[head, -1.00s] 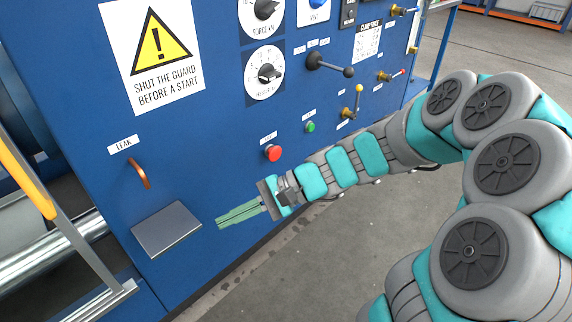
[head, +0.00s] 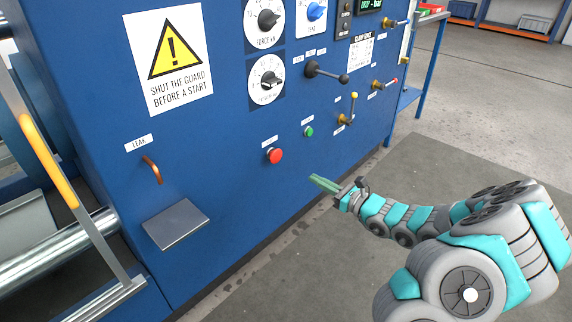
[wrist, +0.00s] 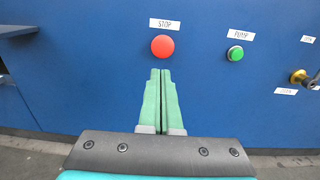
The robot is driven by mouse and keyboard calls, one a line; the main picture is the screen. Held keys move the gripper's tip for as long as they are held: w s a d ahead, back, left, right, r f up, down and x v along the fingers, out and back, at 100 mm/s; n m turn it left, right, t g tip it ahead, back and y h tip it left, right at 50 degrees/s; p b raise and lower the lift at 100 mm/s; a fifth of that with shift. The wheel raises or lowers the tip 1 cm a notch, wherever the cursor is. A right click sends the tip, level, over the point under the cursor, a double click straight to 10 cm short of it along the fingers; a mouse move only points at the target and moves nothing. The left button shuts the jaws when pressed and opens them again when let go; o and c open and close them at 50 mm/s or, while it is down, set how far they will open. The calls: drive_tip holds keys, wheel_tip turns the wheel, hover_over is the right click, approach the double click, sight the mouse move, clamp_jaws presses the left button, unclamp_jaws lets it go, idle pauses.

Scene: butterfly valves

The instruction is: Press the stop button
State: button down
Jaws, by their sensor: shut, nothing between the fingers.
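The red stop button (head: 274,155) is a round knob on the blue panel, and it also shows in the wrist view (wrist: 162,46) under a label reading STOP (wrist: 164,23). My gripper (head: 312,179) has green fingers held together with nothing between them. In the head view it is to the right of and below the red button, apart from it. In the wrist view the fingertips (wrist: 160,71) point at the panel just below the red button. The button is fully visible.
A green button (wrist: 235,53) labelled PUMP is to the right of the red one. A yellow-handled valve (head: 350,110) and a black lever (head: 328,73) are farther right and higher. A grey shelf (head: 176,224) juts out at lower left. Floor in front is clear.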

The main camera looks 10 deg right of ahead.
sight(277, 158)
drive_tip(key=shift+d+f, duration=0.15)
drive_tip(key=shift+d, duration=0.05)
drive_tip(key=p+x, duration=0.1)
drive_tip(key=x, duration=1.3)
drive_tip(key=shift+w, duration=0.1)
